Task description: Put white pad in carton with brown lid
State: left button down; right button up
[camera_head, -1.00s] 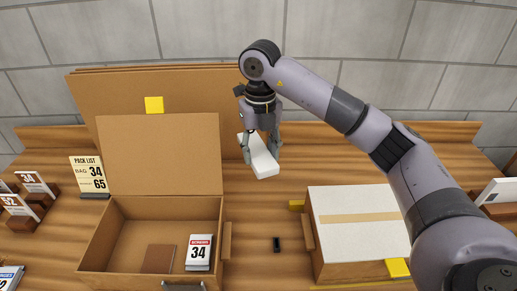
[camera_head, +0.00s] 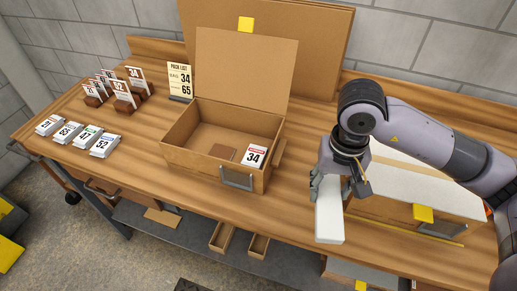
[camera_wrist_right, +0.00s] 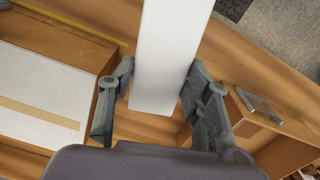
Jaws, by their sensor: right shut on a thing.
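The white pad (camera_head: 329,222) is a long white block held in my right gripper (camera_head: 331,188), which is shut on it. It hangs over the front part of the bench, right of the open carton. The pad also shows in the right wrist view (camera_wrist_right: 168,50), between the two fingers (camera_wrist_right: 158,102). The open carton (camera_head: 208,168) has its brown lid (camera_head: 243,72) raised at the back. A white bag marked 34 (camera_head: 256,156) and a brown flat piece (camera_head: 222,152) lie inside it. My left gripper is not in view.
Numbered bags (camera_head: 104,145) and cards line the left.

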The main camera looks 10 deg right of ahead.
aim_at(202, 146)
jog(key=i+j+z, duration=0.1)
jog(key=j+z, duration=0.2)
jog(key=j, duration=0.6)
jog(key=j+z, duration=0.3)
jog(key=j, duration=0.6)
jog(key=i+j+z, duration=0.15)
jog(key=j, duration=0.35)
jog(key=i+j+z, duration=0.15)
jog(key=j, duration=0.35)
jog(key=i, duration=0.1)
